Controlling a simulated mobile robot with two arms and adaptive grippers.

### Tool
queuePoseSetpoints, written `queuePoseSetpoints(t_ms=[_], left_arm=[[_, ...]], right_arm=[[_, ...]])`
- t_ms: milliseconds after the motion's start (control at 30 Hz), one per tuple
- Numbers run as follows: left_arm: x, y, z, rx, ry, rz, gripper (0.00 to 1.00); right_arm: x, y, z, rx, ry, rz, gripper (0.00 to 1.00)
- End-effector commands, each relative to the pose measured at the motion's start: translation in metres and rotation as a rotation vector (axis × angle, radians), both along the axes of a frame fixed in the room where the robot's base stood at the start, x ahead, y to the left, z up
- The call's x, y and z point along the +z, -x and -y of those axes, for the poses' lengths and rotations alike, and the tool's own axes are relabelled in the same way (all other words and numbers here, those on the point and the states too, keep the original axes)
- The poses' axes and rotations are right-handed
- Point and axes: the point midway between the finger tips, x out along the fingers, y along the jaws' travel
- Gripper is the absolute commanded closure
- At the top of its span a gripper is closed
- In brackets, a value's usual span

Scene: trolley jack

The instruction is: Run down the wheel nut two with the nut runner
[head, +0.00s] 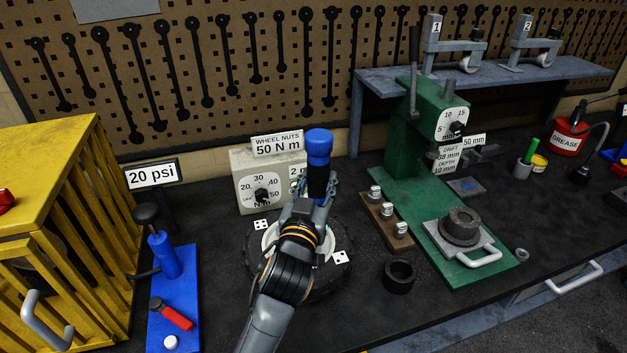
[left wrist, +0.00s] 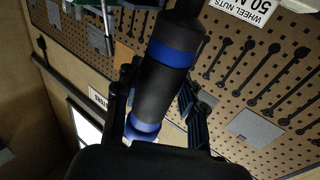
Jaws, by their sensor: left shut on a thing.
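My left gripper (head: 312,204) is shut on the nut runner (head: 318,180), a black cylinder with a blue cap on top. It is held about upright over the wheel (head: 330,280), a dark round thing lying on the bench. The left wrist view shows the nut runner (left wrist: 165,85) with blue bands between my left gripper's fingers (left wrist: 155,105). White tags with black dots (head: 260,225) sit around the wheel's pale middle. My arm and gripper cover much of the wheel, and the nut runner's lower end and wheel nut two are hidden. My right gripper is not in view.
Behind stands a torque box (head: 267,187) with a dial, under a sign (head: 277,144) reading "WHEEL NUTS 50 N m". A green press (head: 425,150) and a wooden block with several metal pieces (head: 386,218) stand right. A yellow cage (head: 60,230) and blue pump (head: 172,290) stand left.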

Motion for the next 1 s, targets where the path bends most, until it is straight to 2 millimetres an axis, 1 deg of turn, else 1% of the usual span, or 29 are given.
queuePoseSetpoints(t_ms=[33,167,400,600,733,1000], left_arm=[[0.002,0.0,0.0,0.0,0.002,0.008,1.0],[-0.003,0.0,0.0,0.0,0.001,0.008,1.0],[-0.021,0.0,-0.001,0.0,0.001,0.008,1.0],[-0.039,0.0,-0.001,0.0,0.0,0.008,1.0],[-0.048,0.0,-0.001,0.001,0.002,0.007,1.0],[-0.053,0.0,0.0,0.0,0.003,0.009,1.0]], right_arm=[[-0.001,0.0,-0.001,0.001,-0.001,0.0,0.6],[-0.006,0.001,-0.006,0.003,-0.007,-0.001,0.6],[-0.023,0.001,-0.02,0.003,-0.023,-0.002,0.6],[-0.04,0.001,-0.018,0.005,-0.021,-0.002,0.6],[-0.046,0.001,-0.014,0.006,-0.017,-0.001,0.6],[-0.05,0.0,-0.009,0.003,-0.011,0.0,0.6]])
